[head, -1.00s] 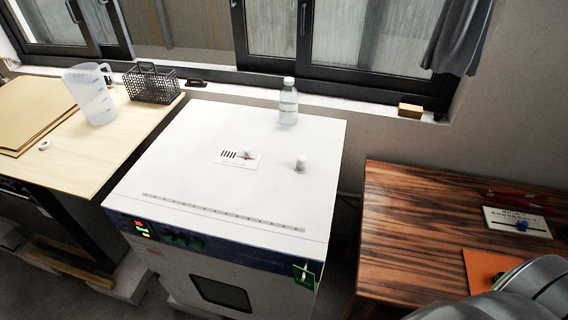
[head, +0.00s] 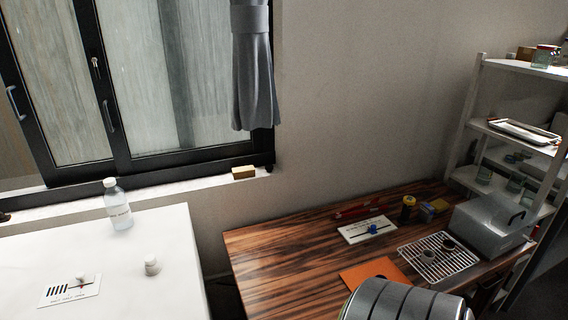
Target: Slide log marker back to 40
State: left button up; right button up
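A white card with a slot and a blue knob (head: 373,229) lies on the dark wooden table. I cannot read a scale or the number 40 on either card, and cannot tell which one is the log marker. Neither of my grippers is in view. A grey rounded part at the bottom edge looks like my own arm.
The wooden table (head: 270,255) also holds an orange sheet (head: 375,272), a wire rack (head: 437,258), a grey box (head: 487,225) and small jars. A white shelf (head: 505,65) stands at right.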

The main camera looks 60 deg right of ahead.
aim_at(372, 230)
jog(key=z, duration=2.5)
